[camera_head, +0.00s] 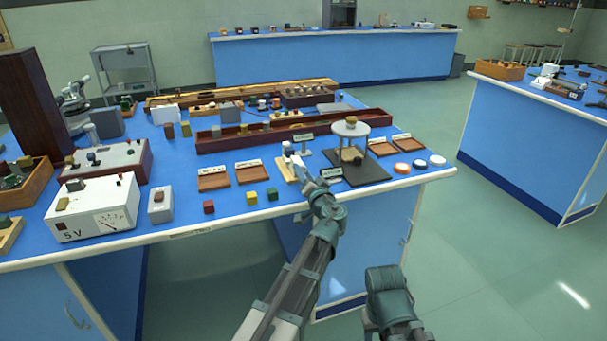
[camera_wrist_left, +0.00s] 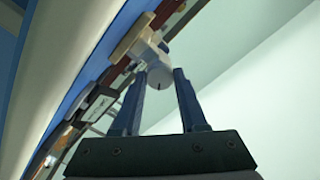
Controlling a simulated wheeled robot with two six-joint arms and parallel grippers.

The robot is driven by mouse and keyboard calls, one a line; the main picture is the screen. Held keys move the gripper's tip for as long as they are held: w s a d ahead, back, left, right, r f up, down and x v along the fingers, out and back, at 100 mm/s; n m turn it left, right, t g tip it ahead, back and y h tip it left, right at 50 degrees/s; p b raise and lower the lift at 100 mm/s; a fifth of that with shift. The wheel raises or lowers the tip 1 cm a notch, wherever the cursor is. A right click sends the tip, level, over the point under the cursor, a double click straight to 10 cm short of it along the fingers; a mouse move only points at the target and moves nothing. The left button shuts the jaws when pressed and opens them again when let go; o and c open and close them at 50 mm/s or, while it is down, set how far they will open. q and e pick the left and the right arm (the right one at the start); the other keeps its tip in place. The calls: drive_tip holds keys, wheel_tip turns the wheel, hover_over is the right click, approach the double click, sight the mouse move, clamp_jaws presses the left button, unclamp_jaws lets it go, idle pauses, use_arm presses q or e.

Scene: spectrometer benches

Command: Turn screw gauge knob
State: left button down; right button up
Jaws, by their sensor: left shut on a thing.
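The screw gauge (camera_head: 288,163) stands on a small pale wooden base near the front edge of the blue bench. In the left wrist view its pale grey round knob (camera_wrist_left: 159,75) lies between my two dark blue fingers. My left gripper (camera_head: 300,178) comes from the front edge and reaches the gauge; its fingertips also show in the left wrist view (camera_wrist_left: 163,76). It is shut on the knob. In the head view the fingers partly hide the knob.
A stand with a round white top (camera_head: 350,129) rises from a black base (camera_head: 362,174) just right of the gauge. Shallow wooden trays (camera_head: 213,179) and small coloured cubes (camera_head: 252,198) lie to the left. Small round discs (camera_head: 402,168) lie to the right. The floor in front is clear.

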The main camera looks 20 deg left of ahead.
use_arm(q)
drive_tip(key=n, duration=0.5)
drive_tip(key=shift+s+n, duration=0.1)
drive_tip(key=shift+n, duration=0.2)
drive_tip(key=n, duration=0.4)
drive_tip(key=shift+n, duration=0.6)
drive_tip(key=shift+c, duration=2.2)
unclamp_jaws()
